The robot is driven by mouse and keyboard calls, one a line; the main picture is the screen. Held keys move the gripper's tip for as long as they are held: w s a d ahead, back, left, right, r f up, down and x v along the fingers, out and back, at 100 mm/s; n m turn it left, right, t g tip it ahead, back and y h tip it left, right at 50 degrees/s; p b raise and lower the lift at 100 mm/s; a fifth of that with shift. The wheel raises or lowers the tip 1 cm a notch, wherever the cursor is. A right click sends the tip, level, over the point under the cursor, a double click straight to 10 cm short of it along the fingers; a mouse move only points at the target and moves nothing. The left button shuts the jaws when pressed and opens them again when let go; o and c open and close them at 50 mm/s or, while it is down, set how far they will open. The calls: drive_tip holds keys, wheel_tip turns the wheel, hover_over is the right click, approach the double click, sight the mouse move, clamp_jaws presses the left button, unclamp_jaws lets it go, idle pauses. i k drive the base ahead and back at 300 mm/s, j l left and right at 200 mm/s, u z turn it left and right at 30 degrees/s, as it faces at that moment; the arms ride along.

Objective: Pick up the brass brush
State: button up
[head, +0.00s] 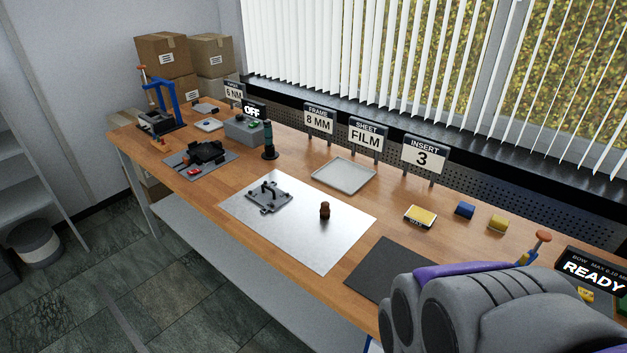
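I cannot make out the brass brush for certain. My gripper is not visible. A grey and purple part of my own body fills the lower right and hides the bench behind it.
The wooden bench (290,156) carries a dark bracket fixture (268,196), an empty pale tray (343,175) and a dark mat (391,271). Blue (465,210) and yellow (497,224) blocks sit at right. A blue press (160,102) stands at far left. Signs line the back edge.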

sight(324, 210)
drive_tip(key=i+j+z, duration=0.1)
drive_tip(key=i+j, duration=0.2)
drive_tip(key=i+j+z, duration=0.15)
drive_tip(key=i+j, duration=0.15)
drive_tip(key=j, duration=0.25)
drive_tip(key=i+j+z, duration=0.1)
drive_tip(key=i+j, duration=0.2)
drive_tip(key=j, duration=0.2)
